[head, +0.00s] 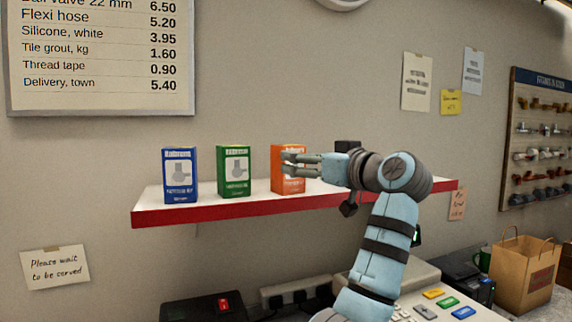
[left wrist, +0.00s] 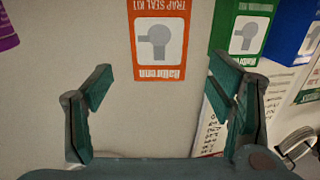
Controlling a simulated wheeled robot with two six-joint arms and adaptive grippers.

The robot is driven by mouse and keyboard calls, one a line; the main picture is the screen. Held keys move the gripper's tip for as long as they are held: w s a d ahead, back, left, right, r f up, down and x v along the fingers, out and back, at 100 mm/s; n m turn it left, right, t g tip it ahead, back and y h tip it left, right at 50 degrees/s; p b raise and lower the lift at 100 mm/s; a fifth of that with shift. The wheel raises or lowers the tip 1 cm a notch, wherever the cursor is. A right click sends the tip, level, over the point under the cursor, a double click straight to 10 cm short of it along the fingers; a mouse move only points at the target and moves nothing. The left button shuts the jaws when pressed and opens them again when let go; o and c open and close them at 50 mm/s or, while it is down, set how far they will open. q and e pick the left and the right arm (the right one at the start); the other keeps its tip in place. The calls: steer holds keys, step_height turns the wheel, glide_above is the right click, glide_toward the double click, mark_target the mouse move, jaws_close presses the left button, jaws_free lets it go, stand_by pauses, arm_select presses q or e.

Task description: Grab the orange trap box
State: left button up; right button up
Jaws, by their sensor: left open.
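The orange trap box (head: 289,187) stands upright on the red-edged shelf, right of the green box (head: 234,172). My left gripper (head: 286,163) reaches in from the right, its fingers overlapping the front of the orange box in the head view. In the left wrist view the orange box (left wrist: 159,38) appears upside down, centred beyond the two spread fingers (left wrist: 160,70). The fingers are open with nothing between them, and a gap to the box shows. My right gripper is not in view.
A blue box (head: 180,176) stands at the left of the shelf (head: 210,207), beside the green one. A purple item (left wrist: 6,30) shows at the left edge of the wrist view. Below are a register (head: 440,300) and a paper bag (head: 522,275).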

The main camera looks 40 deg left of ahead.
arm_select(q)
steer(key=x, duration=0.2)
steer(key=p+x, duration=0.1)
steer(key=x, duration=0.3)
steer(key=shift+w+a, duration=0.1)
steer(key=shift+w, duration=0.2)
steer(key=shift+s+a+f, duration=0.1)
steer(key=shift+a, duration=0.05)
steer(key=shift+s+a, duration=0.1)
steer(key=shift+s, duration=0.15)
steer(key=shift+c, duration=1.2)
steer(key=c, duration=1.2)
steer(key=shift+o, duration=0.2)
steer(key=shift+r, duration=0.2)
step_height(320, 180, up, 8)
steer(key=p, duration=0.2)
steer(key=shift+p, duration=0.35)
step_height(320, 180, up, 10)
steer(key=p, duration=0.5)
